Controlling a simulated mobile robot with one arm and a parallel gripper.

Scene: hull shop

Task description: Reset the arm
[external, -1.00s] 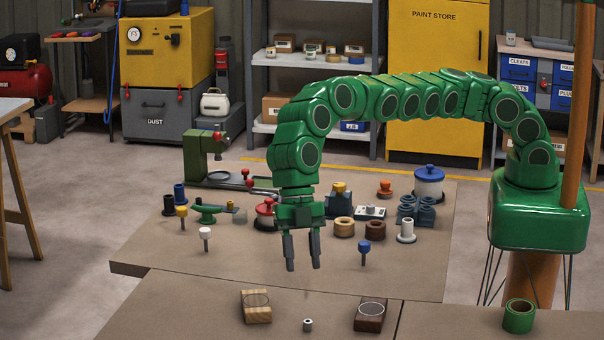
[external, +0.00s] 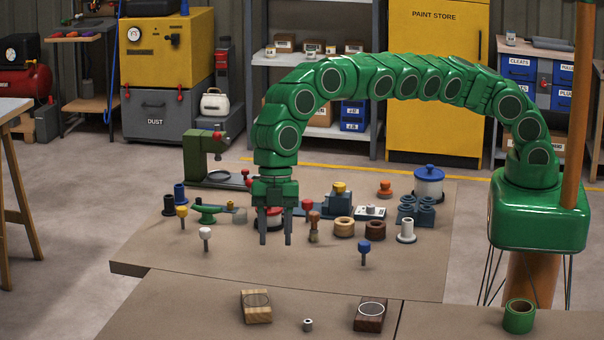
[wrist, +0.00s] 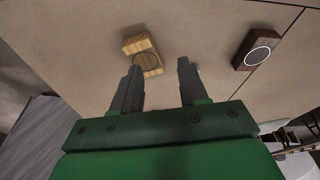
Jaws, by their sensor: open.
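My green arm arches over the bench from its mount at the right. My gripper (external: 275,241) hangs fingers down above the far bench, in front of the red-topped item. Its two grey fingers are apart with nothing between them. In the wrist view my gripper (wrist: 158,82) also shows open and empty. Beyond its fingers lie a light wooden block with a ring mark (wrist: 144,54) and a dark wooden block with a white ring (wrist: 256,50).
The far bench (external: 160,255) holds a green press (external: 205,160), a blue-lidded pot (external: 429,182), a white-topped peg (external: 205,236), a blue-topped peg (external: 364,250) and several small fittings. The near bench holds a small metal nut (external: 308,325) and a green ring (external: 519,316).

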